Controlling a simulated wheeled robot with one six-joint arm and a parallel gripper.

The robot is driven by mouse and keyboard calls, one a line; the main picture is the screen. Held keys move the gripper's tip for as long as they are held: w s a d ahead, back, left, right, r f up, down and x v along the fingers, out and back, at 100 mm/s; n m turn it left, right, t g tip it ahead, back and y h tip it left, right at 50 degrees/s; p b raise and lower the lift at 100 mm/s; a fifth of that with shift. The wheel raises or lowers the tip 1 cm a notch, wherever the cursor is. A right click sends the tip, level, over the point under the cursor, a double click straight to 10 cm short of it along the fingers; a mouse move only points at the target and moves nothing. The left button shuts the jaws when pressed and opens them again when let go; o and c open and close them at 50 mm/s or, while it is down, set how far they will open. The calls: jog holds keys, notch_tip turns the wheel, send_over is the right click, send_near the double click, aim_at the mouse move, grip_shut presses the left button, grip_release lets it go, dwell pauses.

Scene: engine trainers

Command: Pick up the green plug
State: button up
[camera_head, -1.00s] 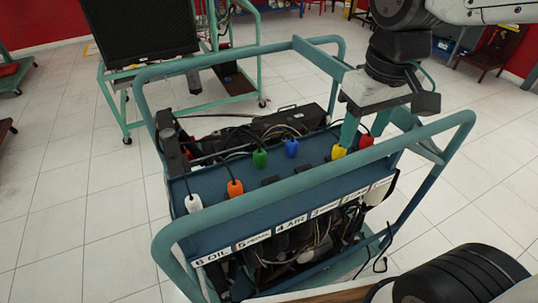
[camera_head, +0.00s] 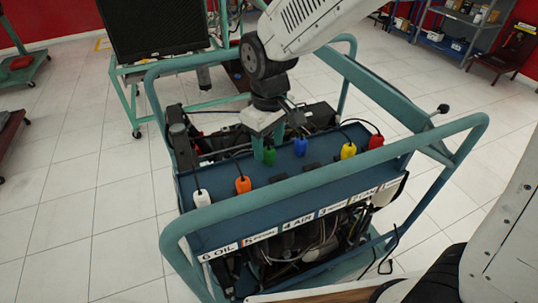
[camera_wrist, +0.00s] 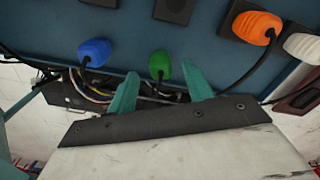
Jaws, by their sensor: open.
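The green plug (camera_head: 269,157) stands on the blue panel (camera_head: 225,218) of the engine trainer, with a black cable. My gripper (camera_head: 268,146) is over it, with its teal fingers spread.
The blue plug (camera_head: 300,146) is close on the right, and the orange plug (camera_head: 242,185) is on the left. A teal tube frame (camera_head: 330,182) surrounds the panel.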

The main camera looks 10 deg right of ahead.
aim_at(269, 149)
notch_tip(269, 149, down, 3)
jog(key=shift+f, duration=0.15)
jog(key=shift+c, duration=0.3)
jog(key=c, duration=1)
